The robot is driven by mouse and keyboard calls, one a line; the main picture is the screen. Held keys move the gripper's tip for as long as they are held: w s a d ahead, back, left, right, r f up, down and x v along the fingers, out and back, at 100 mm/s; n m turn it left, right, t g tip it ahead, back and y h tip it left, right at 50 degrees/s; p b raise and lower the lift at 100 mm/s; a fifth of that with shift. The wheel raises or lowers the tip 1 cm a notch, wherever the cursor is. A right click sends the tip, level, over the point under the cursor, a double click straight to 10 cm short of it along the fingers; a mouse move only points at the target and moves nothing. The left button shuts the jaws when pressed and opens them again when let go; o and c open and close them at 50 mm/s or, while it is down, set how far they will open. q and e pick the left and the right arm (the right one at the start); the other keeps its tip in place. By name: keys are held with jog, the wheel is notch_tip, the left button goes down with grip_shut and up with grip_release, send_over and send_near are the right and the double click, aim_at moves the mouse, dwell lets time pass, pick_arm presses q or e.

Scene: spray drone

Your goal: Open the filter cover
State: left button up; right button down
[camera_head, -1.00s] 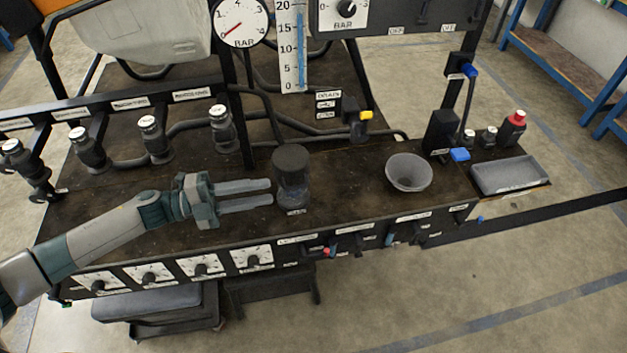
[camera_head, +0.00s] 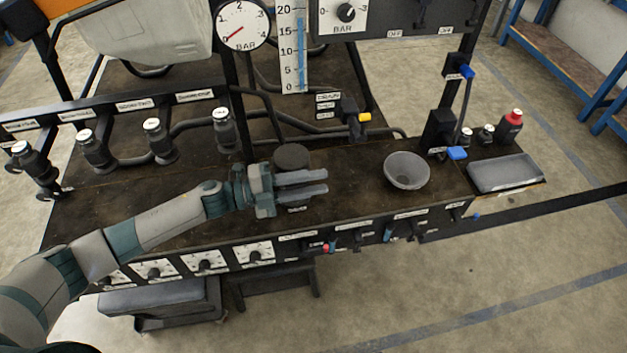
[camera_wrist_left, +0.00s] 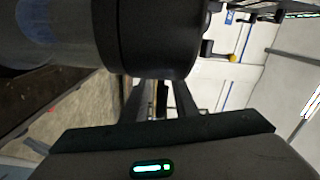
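The filter is a short upright cylinder with a dark round cover (camera_head: 291,157) on the bench, near its front edge. In the left wrist view the black cover (camera_wrist_left: 150,38) fills the upper middle, with the clear filter body (camera_wrist_left: 50,32) to its left. My left gripper (camera_head: 327,182) is open, its two parallel fingers pointing right across the filter and hiding most of its body in the head view. The wrist view shows the fingers alongside the cover; I cannot tell whether they touch it. My right gripper is not in view.
A grey funnel (camera_head: 407,171) stands to the right on the bench, with a grey tray (camera_head: 505,174) and small bottles beyond. A yellow-handled drain valve (camera_head: 357,119) is behind. Several capped nozzles line the left, and dials line the front panel.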

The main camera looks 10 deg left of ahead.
pick_arm(q)
grip_shut()
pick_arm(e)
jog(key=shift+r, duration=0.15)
